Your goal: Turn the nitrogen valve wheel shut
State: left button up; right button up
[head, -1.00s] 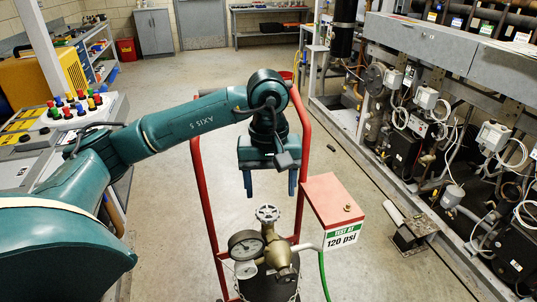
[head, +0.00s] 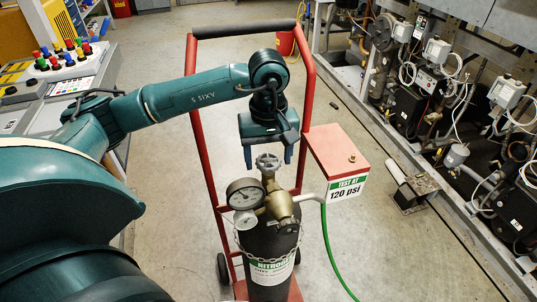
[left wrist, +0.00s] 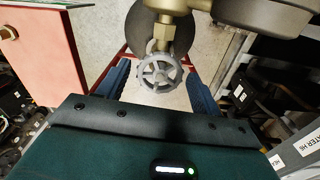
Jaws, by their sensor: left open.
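The nitrogen valve wheel (head: 268,162) is a small grey spoked handwheel on top of the brass valve of the dark nitrogen cylinder (head: 270,243). In the left wrist view the wheel (left wrist: 160,73) shows between the two blue fingers, with a visible gap on each side. My left gripper (head: 268,156) is open, pointing down at the wheel from above, its fingers to either side of it. It also shows in the left wrist view (left wrist: 159,68). Whether the fingertips reach the wheel's rim height is hard to tell. My right gripper is not in view.
Two pressure gauges (head: 245,195) sit left of the valve. A red box labelled 120 psi (head: 335,150) stands close on the right, with a green hose (head: 328,245) below it. A red hand truck (head: 198,130) frames the cylinder. The compressor rack (head: 440,80) is at right.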

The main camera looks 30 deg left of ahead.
pick_arm(q)
jog(key=n+p, duration=0.1)
jog(key=r+n+p, duration=0.1)
jog(key=n, duration=0.1)
jog(key=shift+s+n, duration=0.1)
jog(key=shift+n, duration=0.2)
jog(key=shift+n+p, duration=0.75)
jog(key=shift+n, duration=0.15)
jog(key=shift+f+n+b, duration=0.4)
jog(key=shift+n+b, duration=0.25)
jog(key=shift+n, duration=0.75)
jog(key=n, duration=0.4)
jog(key=shift+n, duration=0.3)
jog(key=n, duration=0.6)
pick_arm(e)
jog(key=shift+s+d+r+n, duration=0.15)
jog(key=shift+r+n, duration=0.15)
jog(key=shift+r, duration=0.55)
pick_arm(q)
jog(key=shift+c, duration=0.3)
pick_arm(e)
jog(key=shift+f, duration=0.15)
